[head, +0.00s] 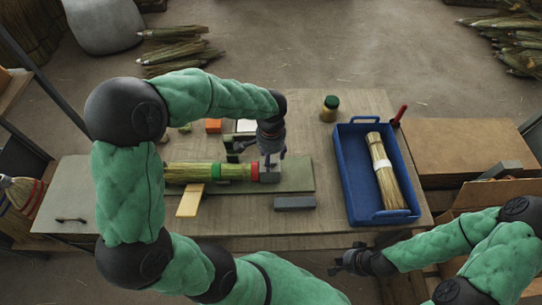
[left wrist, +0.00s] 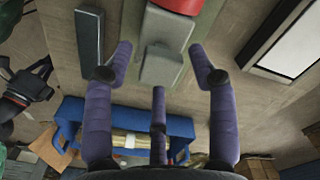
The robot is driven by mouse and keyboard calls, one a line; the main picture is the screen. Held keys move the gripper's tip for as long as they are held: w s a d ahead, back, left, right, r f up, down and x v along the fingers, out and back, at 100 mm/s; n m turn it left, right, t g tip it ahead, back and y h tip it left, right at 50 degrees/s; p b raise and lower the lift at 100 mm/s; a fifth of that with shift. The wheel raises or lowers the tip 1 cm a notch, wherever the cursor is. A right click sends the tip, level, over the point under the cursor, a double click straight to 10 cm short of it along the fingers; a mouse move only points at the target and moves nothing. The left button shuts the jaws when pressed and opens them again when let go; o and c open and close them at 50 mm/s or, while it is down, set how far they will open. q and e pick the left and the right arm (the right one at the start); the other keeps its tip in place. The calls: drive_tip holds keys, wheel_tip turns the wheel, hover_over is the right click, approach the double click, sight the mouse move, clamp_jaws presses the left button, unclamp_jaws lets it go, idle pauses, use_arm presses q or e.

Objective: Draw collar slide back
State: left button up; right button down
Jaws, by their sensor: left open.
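A bundle of green-yellow straw (head: 192,173) lies across a green board (head: 299,178) on the bench. A green band (head: 221,172) and a red collar (head: 252,171) sit toward its right end. A grey block-like slide (head: 270,175) adjoins the red collar, and both the slide (left wrist: 162,68) and collar (left wrist: 178,5) show in the left wrist view. My left gripper (head: 271,158) points down over the slide. Its purple fingers are spread either side of the slide, with nothing gripped. My right gripper (head: 348,262) is empty near the bench's front edge; its finger opening is unclear.
A blue tray (head: 350,190) holding a white-banded straw bundle (head: 384,168) stands at the right of the bench. A dark grey bar (head: 295,203) and a yellow strip (head: 190,200) lie in front of the board. A green-lidded jar (head: 329,108) stands behind.

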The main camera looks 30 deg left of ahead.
use_arm(q)
clamp_jaws()
drive_tip(key=w+d, duration=0.3)
drive_tip(key=d, duration=0.2)
drive_tip(key=shift+w+d+p, duration=0.15)
drive_tip(key=shift+d+p, duration=0.05)
drive_tip(key=shift+p, duration=0.2)
drive_tip(key=shift+c, duration=1.8)
unclamp_jaws()
drive_tip(key=o, duration=0.4)
drive_tip(key=shift+w+d, duration=0.1)
drive_tip(key=shift+d, duration=0.05)
drive_tip(key=shift+c, duration=0.2)
drive_tip(key=shift+r, duration=0.1)
wheel_tip(320, 180, up, 12)
